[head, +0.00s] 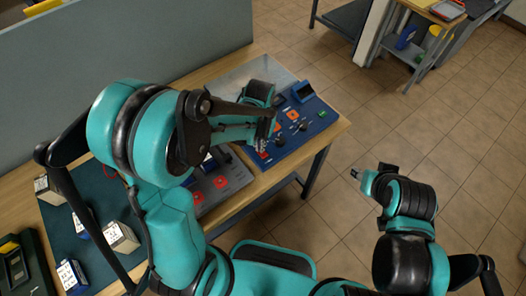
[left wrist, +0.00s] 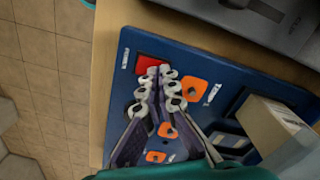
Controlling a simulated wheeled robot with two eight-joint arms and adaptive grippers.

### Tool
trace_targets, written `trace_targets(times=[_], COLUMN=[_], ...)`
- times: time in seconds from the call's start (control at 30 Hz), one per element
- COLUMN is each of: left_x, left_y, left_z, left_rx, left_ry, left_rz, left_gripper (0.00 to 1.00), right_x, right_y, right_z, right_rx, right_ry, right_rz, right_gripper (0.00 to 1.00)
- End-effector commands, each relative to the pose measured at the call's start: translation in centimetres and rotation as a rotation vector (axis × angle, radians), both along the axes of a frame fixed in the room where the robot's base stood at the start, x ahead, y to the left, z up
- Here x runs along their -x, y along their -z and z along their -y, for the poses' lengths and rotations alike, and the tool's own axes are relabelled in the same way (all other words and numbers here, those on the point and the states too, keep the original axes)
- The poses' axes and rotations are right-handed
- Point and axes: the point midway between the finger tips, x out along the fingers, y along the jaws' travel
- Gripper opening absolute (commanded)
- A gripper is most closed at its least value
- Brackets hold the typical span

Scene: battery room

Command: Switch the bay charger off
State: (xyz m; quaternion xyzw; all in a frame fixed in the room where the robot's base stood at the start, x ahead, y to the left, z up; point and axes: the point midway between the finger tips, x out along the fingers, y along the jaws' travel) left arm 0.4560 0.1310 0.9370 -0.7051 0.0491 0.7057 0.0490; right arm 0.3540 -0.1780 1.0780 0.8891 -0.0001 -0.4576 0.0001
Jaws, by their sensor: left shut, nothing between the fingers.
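The blue charger panel (head: 318,124) lies on the workbench, right of centre in the head view. It carries orange plates with dark knobs, and a red square switch (left wrist: 150,64) near one end, with small white lettering beside it. In the left wrist view, the panel (left wrist: 122,98) fills the middle. My left gripper (left wrist: 163,74) is shut and empty, its fingertips over the panel right beside the red switch and partly covering it. I cannot tell whether they touch. It also shows in the head view (head: 266,146). My right gripper (head: 370,175) hangs over open floor, away from the bench.
A grey panel with red plates (head: 208,196) lies left of the blue one. Small pale-topped boxes (head: 122,237) stand on a dark mat. A grey partition (head: 150,45) closes the bench's back.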

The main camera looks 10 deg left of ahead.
Motion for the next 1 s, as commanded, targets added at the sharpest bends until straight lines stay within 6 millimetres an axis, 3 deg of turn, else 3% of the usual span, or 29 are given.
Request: trace_targets(times=[0.7, 1.0], left_x=[0.0, 0.0], left_y=[-6.3, -6.3], left_z=[0.0, 0.0], left_rx=[0.000, 0.000], left_ry=[0.000, 0.000], left_rz=[0.000, 0.000], left_gripper=[0.00, 0.00], right_x=[0.0, 0.0], right_y=[-4.7, -4.7], right_z=[0.0, 0.0], right_rx=[0.000, 0.000], right_ry=[0.000, 0.000], right_rz=[0.000, 0.000], right_gripper=[0.40, 0.40])
